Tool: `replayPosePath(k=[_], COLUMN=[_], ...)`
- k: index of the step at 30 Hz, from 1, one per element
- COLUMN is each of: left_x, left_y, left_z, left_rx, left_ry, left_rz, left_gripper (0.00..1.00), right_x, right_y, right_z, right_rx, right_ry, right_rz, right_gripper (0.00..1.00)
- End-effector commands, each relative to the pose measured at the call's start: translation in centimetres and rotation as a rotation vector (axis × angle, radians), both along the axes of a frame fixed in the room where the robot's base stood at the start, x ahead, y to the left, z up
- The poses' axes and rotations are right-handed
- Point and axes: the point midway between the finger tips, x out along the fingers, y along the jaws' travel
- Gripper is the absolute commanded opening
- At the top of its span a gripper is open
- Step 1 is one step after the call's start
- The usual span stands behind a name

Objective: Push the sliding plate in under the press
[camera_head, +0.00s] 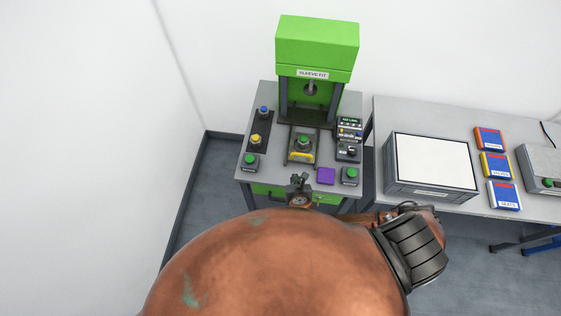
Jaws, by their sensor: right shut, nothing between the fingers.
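The green press (317,45), labelled SLEEVE FIT, stands at the back of a grey bench. Its dark ram (311,88) hangs above its base. The sliding plate (293,150) lies on rails in front of the press, with a yellow edge or handle at its front and a green-topped part (303,142) on it. It sits out in front of the ram, not beneath it. My right gripper (298,180) is shut and empty at the bench's front edge, just in front of the plate and apparently apart from it. My left gripper is out of view.
Green buttons (249,162) (349,175) sit at both front corners. A purple block (326,176) lies right of my gripper. A control panel (348,138) stands right of the plate. A side table holds a white-topped box (432,162) and several coloured boxes.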

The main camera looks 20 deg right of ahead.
Motion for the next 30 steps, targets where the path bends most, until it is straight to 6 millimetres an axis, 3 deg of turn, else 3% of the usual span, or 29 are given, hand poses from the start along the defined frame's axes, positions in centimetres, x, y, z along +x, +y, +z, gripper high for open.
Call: replayPosePath(k=[9,16,24,30], left_x=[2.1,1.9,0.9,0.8], left_y=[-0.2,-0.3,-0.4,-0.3], left_z=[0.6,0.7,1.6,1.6], left_rx=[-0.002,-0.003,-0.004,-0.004], left_ry=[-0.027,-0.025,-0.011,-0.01], left_rz=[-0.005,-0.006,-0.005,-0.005], left_gripper=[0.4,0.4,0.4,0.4], right_x=[3.7,6.9,10.0,10.5], right_y=[-1.3,-2.4,-3.5,-3.7], right_z=[-3.4,-6.5,-6.4,-6.5], right_rx=[-0.003,-0.003,0.0,0.001], right_ry=[-0.001,-0.002,-0.001,0.001], right_rz=[0.001,0.002,0.003,0.004], right_gripper=[0.0,0.0,0.0,0.0])
